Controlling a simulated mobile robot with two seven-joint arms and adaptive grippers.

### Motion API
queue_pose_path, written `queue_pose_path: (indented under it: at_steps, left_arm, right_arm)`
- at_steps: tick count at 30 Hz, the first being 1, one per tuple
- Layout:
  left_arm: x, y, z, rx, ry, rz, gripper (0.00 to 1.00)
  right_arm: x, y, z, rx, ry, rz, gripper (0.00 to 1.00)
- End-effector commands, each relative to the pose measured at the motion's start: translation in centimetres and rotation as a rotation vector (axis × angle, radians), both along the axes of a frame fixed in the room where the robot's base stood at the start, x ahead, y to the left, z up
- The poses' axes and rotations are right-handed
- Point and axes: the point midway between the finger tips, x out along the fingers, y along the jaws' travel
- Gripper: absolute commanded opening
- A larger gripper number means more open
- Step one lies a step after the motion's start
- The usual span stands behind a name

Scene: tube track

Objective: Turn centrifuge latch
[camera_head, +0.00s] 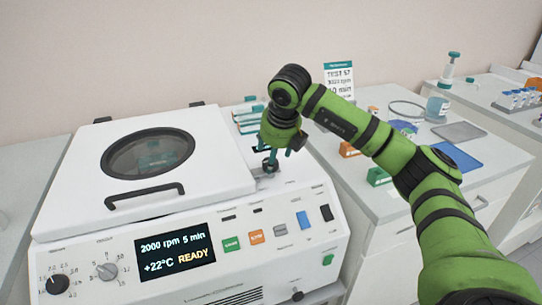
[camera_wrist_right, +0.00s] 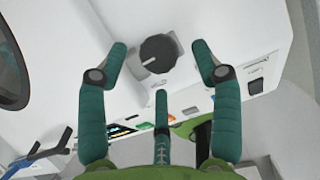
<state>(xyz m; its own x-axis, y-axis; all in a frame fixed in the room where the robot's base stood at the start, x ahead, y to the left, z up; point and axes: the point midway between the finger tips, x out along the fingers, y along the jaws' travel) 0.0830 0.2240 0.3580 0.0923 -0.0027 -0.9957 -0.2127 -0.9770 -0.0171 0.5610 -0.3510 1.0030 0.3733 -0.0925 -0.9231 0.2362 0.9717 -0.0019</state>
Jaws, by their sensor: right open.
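The white centrifuge (camera_head: 80,205) stands at the left with its lid (camera_head: 215,165) down; the lid has a round dark window and a black handle (camera_head: 146,194). The latch is a dark round knob with a white mark (camera_wrist_right: 158,54) on the top surface right of the lid; in the head view it is mostly hidden under my right gripper (camera_head: 270,165). In the right wrist view my right gripper (camera_wrist_right: 160,65) is open, its teal fingers spread on either side of the knob and a third finger below it. I cannot tell if any finger touches it. My left gripper is not in view.
The centrifuge front has a display reading READY (camera_head: 174,251), dials and colored buttons. A bench at the right holds a blue mat (camera_head: 457,157), a grey tray (camera_head: 459,131), a bottle (camera_head: 437,108) and small racks. A sign (camera_head: 339,80) stands behind my right arm.

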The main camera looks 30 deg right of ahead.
Motion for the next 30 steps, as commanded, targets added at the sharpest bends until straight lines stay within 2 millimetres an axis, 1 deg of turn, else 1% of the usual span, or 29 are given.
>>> queue_pose_path:
  at_steps: [3,6,14,15,17,18,19,30]
  left_arm:
    - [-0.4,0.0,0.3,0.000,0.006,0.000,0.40]
    - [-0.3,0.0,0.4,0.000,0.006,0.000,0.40]
    - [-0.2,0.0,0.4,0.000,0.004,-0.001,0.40]
    - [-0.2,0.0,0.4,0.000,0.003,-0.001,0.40]
    - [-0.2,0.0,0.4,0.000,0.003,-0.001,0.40]
    - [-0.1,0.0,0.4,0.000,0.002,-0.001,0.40]
    - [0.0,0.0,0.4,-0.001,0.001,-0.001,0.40]
    - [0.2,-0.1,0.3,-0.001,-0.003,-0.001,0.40]
  right_arm:
    - [0.6,0.0,-1.3,0.001,0.002,0.000,0.66]
    - [0.8,-0.1,-1.9,0.002,0.002,0.002,0.66]
    - [0.9,-0.1,-2.1,0.002,-0.001,0.003,0.66]
    - [0.9,-0.1,-2.1,0.002,0.000,0.003,0.61]
    - [0.9,-0.1,-2.1,0.002,0.000,0.003,0.38]
    - [0.9,-0.1,-2.1,0.002,-0.001,0.002,0.21]
    - [0.9,-0.1,-2.1,0.002,-0.002,0.002,0.13]
    - [1.0,-0.3,-1.9,0.001,-0.008,0.023,0.12]
